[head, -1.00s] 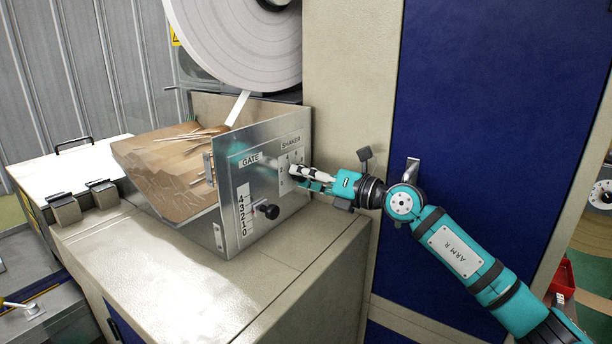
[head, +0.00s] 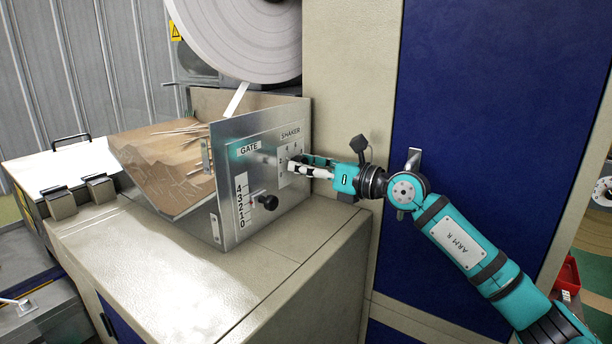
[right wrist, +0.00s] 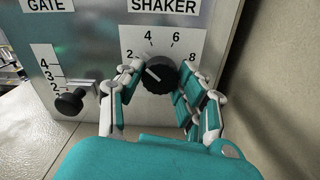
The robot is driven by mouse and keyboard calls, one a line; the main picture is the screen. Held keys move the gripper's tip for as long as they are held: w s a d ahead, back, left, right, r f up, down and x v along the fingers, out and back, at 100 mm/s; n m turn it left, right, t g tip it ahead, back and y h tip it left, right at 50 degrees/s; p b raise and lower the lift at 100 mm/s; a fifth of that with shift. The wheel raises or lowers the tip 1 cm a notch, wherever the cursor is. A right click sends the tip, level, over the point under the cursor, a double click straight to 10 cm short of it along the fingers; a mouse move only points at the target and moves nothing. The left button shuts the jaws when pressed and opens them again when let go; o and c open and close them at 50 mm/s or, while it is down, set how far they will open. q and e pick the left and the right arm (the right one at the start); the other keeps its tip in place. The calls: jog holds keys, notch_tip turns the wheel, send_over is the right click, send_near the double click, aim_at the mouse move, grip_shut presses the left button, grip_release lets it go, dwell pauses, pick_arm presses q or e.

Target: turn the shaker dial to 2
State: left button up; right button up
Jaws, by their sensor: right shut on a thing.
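The shaker dial (right wrist: 160,75) is a round black knob with a white mark, on a white plate under the SHAKER label (right wrist: 164,7). In the right wrist view the mark points up and left, roughly toward the 2. The figures 2, 4, 6 and 8 show around the dial. My right gripper (right wrist: 158,82) is shut on the dial, with a finger on each side. In the head view the right gripper (head: 304,166) reaches the metal panel (head: 232,208) from the right and hides the dial. My left gripper is not in view.
The black gate knob (head: 268,202) and its 0 to 4 scale are left of the dial; the knob also shows in the right wrist view (right wrist: 69,103). A blue door (head: 490,110) stands behind my right arm.

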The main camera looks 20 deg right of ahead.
jog(key=shift+n+b, duration=1.25)
jog(key=shift+n, duration=0.45)
jog(key=shift+r, duration=0.1)
jog(key=o, duration=1.1)
jog(key=shift+o, duration=0.2)
jog(key=shift+d, duration=0.1)
jog(key=v, duration=1.2)
